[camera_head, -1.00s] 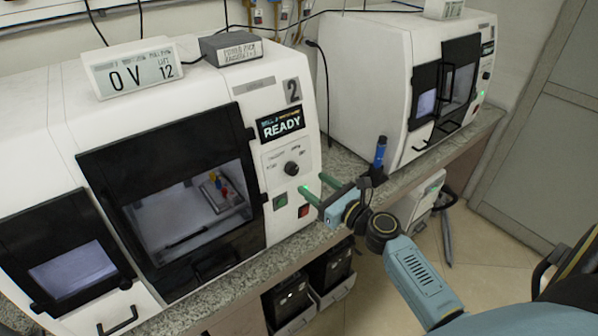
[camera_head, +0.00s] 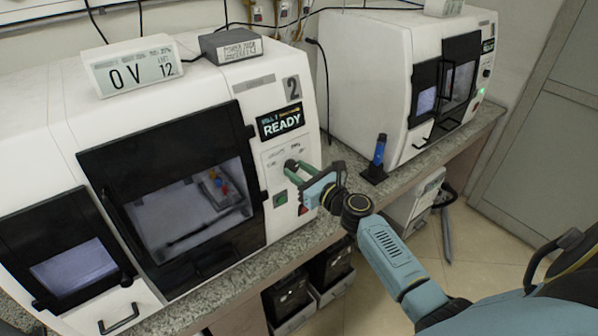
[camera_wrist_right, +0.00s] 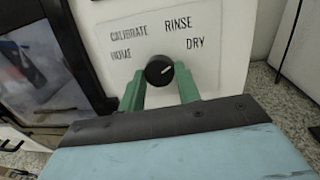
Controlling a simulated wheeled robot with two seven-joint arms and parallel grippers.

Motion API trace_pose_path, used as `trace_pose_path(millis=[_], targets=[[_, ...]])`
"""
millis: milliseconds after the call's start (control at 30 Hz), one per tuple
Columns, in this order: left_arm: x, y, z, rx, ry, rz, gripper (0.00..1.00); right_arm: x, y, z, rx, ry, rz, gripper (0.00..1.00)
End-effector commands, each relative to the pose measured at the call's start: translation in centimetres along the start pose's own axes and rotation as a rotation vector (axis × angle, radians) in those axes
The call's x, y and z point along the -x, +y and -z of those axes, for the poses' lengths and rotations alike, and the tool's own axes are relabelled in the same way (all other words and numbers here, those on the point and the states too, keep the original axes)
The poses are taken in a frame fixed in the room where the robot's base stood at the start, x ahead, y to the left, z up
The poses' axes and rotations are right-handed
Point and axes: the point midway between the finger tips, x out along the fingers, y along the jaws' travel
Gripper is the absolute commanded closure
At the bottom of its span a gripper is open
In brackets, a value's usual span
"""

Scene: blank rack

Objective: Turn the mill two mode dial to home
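Mill two is the white machine marked 2, with a READY screen (camera_head: 281,123). Its round black mode dial (camera_wrist_right: 159,70) shows in the right wrist view below the printed labels CALIBRATE, RINSE, HOME and DRY. The dial's white mark points right and slightly up, toward the DRY side. My right gripper (camera_head: 291,170) is at the machine's control panel. In the head view the fingers largely hide the dial. My left gripper is not in view.
A green button (camera_head: 280,200) and a partly hidden red button (camera_head: 303,210) sit below the dial. A blue tool in a black stand (camera_head: 374,174) is on the counter to the right. A second white machine (camera_head: 365,75) stands farther back.

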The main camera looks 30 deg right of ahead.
Motion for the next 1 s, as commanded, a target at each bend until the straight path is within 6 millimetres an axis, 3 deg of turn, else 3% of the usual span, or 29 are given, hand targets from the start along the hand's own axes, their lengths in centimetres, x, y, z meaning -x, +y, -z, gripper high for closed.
trace_pose_path(millis=[167,567,1000], targets=[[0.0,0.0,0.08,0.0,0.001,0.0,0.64,0.02,0.02,0.01,0.0,0.0,-0.001,0.9],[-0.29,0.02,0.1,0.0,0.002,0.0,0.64,0.03,-0.03,0.05,0.095,0.009,-0.016,0.9],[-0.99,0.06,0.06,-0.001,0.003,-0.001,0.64,0.02,-0.16,-0.07,0.466,0.04,-0.074,0.9]])
